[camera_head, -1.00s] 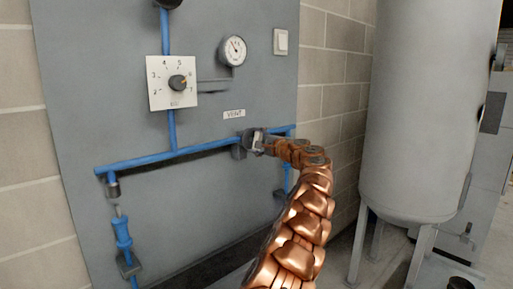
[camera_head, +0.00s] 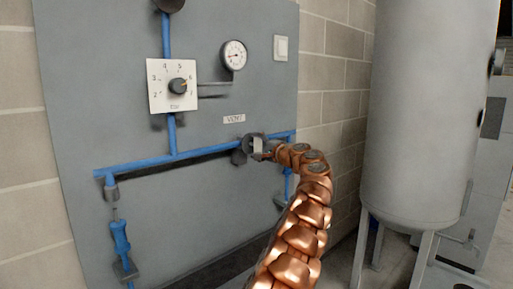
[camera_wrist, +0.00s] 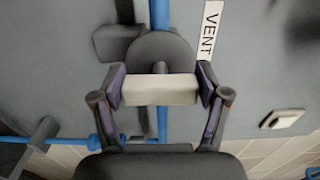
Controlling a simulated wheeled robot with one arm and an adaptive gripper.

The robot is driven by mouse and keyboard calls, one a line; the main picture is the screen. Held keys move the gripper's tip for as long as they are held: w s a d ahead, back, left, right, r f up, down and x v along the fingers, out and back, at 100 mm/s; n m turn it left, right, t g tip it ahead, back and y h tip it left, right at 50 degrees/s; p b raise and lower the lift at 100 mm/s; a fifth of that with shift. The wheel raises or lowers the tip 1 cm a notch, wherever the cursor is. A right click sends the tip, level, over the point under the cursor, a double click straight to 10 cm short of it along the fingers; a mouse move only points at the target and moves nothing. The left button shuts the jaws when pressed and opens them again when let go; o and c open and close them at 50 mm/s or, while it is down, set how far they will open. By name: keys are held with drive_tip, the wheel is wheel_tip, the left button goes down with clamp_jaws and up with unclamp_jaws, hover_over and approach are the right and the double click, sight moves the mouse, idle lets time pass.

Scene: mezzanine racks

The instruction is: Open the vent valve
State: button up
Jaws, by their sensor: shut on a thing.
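The vent valve (camera_wrist: 165,48) is a dark round body on the blue pipe, with a pale bar handle (camera_wrist: 160,90) in front. In the head view the valve (camera_head: 246,146) sits on the right part of the horizontal blue pipe, below the VENT label (camera_head: 234,118). The label (camera_wrist: 211,30) also shows beside the valve in the wrist view. My gripper (camera_wrist: 160,88) is shut on the handle, with one finger pad at each end of it. In the head view my copper arm partly hides the pipe to the right of the valve.
A numbered dial (camera_head: 172,85) and a round gauge (camera_head: 234,55) are on the grey panel above the pipe. A white switch (camera_head: 281,48) is at upper right. A blue fitting (camera_head: 121,238) hangs at lower left. A large grey tank (camera_head: 418,120) stands to the right of my arm.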

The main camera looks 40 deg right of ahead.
drive_tip(key=o, duration=1.2)
drive_tip(key=shift+c, duration=0.2)
drive_tip(key=shift+s+r, duration=0.15)
drive_tip(key=shift+s, duration=0.45)
drive_tip(key=s, duration=1)
drive_tip(key=shift+s+f, duration=0.2)
drive_tip(key=shift+s, duration=0.2)
drive_tip(key=shift+a, duration=0.1)
